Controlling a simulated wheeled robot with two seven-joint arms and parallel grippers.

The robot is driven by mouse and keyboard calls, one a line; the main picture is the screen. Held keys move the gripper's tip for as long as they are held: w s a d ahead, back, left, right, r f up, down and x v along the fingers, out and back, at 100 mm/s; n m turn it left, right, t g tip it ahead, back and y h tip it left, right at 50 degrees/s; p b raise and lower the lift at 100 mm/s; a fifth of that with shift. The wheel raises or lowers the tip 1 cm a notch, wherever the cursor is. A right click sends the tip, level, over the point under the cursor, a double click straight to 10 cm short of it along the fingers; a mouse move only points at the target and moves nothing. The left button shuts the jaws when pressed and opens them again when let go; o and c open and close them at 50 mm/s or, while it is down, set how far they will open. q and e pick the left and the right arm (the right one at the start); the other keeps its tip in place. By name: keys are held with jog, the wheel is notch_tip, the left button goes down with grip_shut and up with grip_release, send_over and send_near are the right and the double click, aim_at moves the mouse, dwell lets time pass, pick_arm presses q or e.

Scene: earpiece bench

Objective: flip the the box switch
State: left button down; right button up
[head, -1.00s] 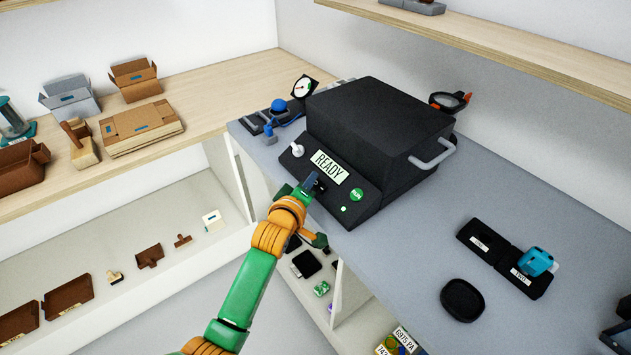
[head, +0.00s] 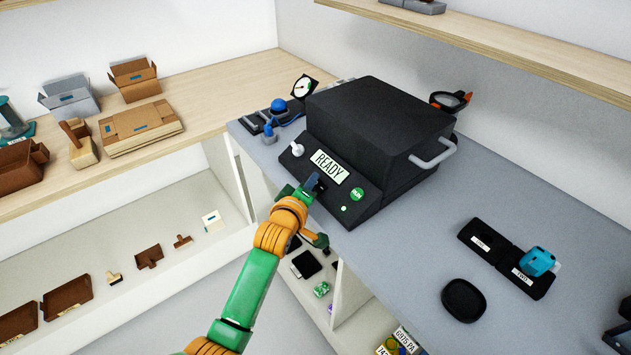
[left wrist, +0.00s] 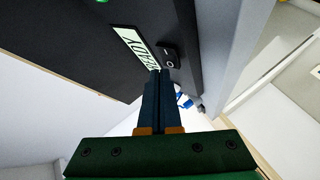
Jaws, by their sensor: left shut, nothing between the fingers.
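The black box (head: 375,125) stands on the grey bench with its sloped front panel facing me. The panel carries a READY display (head: 330,166), a white knob (head: 297,149), a green RUN button (head: 357,194) and a small green light (head: 343,209). A black rocker switch (left wrist: 170,57) shows on the panel beside the display in the left wrist view; in the head view my gripper hides it. My left gripper (head: 314,184) is shut and empty, its fingertips at the panel just below the display. In the left wrist view its fingertips (left wrist: 160,74) are close beside the switch; contact cannot be told. My right gripper is not in view.
A grey handle (head: 434,154) sticks out of the box's right side. Black trays (head: 483,241), one with a teal item (head: 538,261), and a round black dish (head: 463,299) lie at the right. A blue-knobbed fixture (head: 277,107) and a gauge stand behind left.

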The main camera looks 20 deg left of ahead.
pick_arm(q)
jog(key=shift+w+f+b, duration=0.1)
jog(key=shift+f+b, duration=0.2)
jog(key=shift+r, duration=0.1)
dwell(0.5)
jog(key=shift+r+p, duration=0.35)
jog(key=shift+p, duration=0.25)
jog(key=shift+s+a+r+p, duration=0.1)
jog(key=shift+s+r+p, duration=0.2)
jog(key=shift+p, duration=0.2)
jog(key=r+p, duration=0.1)
jog(key=p, duration=0.1)
jog(key=s+r+p, duration=0.1)
jog(key=p, duration=0.1)
jog(key=s+a+r+p, duration=0.1)
jog(key=r+p, duration=0.1)
jog(key=shift+s+r, duration=0.1)
jog(key=shift+s, duration=0.1)
